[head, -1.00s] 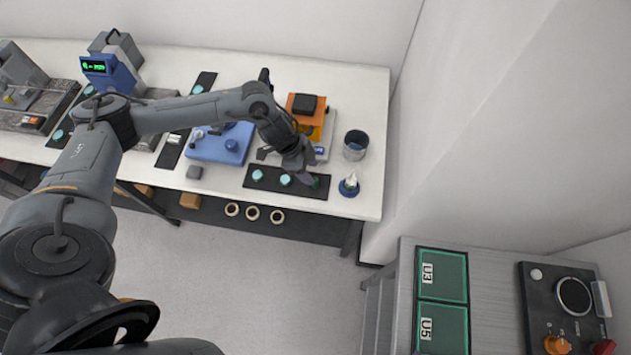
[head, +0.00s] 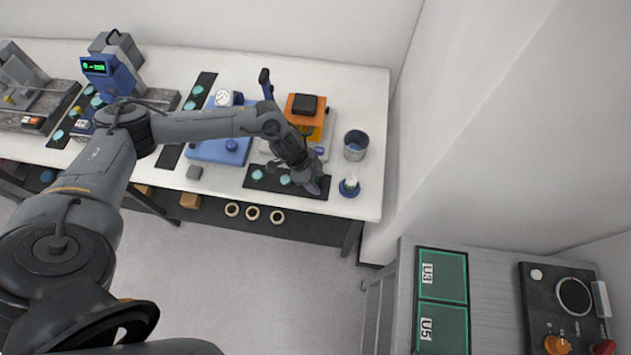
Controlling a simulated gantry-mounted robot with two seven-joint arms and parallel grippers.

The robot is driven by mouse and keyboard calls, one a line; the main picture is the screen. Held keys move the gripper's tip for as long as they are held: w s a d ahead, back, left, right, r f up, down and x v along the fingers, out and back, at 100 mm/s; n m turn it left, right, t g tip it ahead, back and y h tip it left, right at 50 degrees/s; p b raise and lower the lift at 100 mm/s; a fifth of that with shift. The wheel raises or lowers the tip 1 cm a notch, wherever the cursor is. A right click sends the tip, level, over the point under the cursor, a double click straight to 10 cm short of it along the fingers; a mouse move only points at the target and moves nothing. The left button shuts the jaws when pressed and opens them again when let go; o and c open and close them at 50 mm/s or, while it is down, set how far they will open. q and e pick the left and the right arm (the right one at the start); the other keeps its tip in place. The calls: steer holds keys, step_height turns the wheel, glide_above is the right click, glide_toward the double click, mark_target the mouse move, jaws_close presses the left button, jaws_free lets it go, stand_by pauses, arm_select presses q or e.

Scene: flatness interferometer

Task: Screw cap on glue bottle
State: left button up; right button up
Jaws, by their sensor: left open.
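A small white bottle-like thing (head: 350,182) stands upright on a round blue base near the right end of the white table; it looks like the glue bottle. It is too small to tell whether a cap is on it, and I cannot make out a separate cap. My left gripper (head: 293,178) is open over the black strip, left of the bottle and apart from it. Its fingers hide part of the strip, and I see nothing held between them. My right gripper is not in view.
The black strip (head: 256,187) holds several teal discs. A grey cup (head: 355,146) stands behind the bottle. The table's front edge is close to the bottle.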

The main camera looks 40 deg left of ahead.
arm_select(q)
steer(key=shift+c, duration=0.2)
jaws_close()
steer(key=shift+r, duration=0.15)
steer(key=shift+r, duration=0.45)
steer(key=r, duration=0.3)
steer(key=shift+s+d+r, duration=0.2)
steer(key=shift+s+r, duration=0.05)
steer(key=shift+s, duration=0.05)
steer(key=s+d+r+p, duration=0.1)
steer(key=s+d+r, duration=0.4)
steer(key=s, duration=0.4)
steer(key=shift+s+d+r, duration=0.15)
steer(key=shift+d+r, duration=0.25)
steer(key=shift+r, duration=0.3)
